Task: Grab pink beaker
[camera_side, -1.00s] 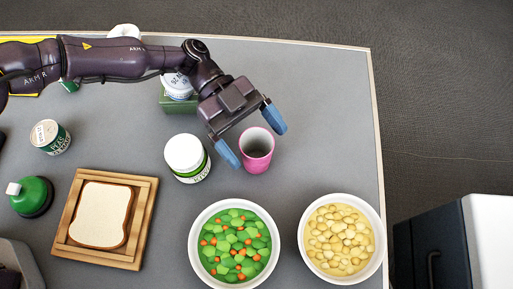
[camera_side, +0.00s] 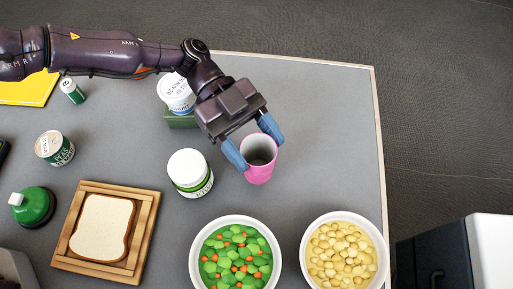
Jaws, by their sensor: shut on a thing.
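The pink beaker (camera_side: 259,174) stands upright on the grey table, right of the middle, with its open top facing the camera. My gripper (camera_side: 253,145) comes from the upper left, with one blue finger at the beaker's left side and the other at its upper right. The fingers are shut on the beaker near its rim. The fingertips partly cover the rim.
A white jar (camera_side: 188,170) stands close left of the beaker. A bowl of vegetables (camera_side: 204,234) and a bowl of yellow pieces (camera_side: 381,232) are in front. A container on a green block (camera_side: 177,92) is behind. The table's right edge (camera_side: 380,130) is near.

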